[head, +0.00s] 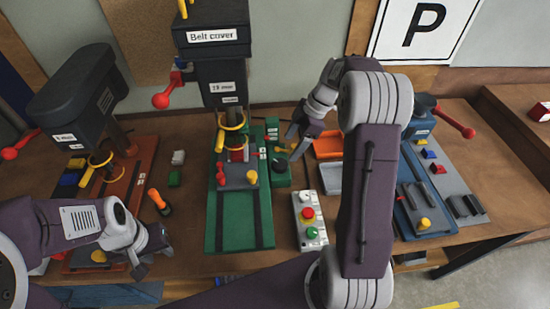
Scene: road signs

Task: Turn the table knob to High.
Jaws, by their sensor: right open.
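My left gripper (142,268) hangs low at the left near the table's front edge, away from the knob. Its jaws are too unclear to judge.
A red-brown machine (130,180) stands left and a blue one (425,205) right. A button box (309,220) with red and green buttons lies right of the green base. An orange tray (327,146) is behind my right arm.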

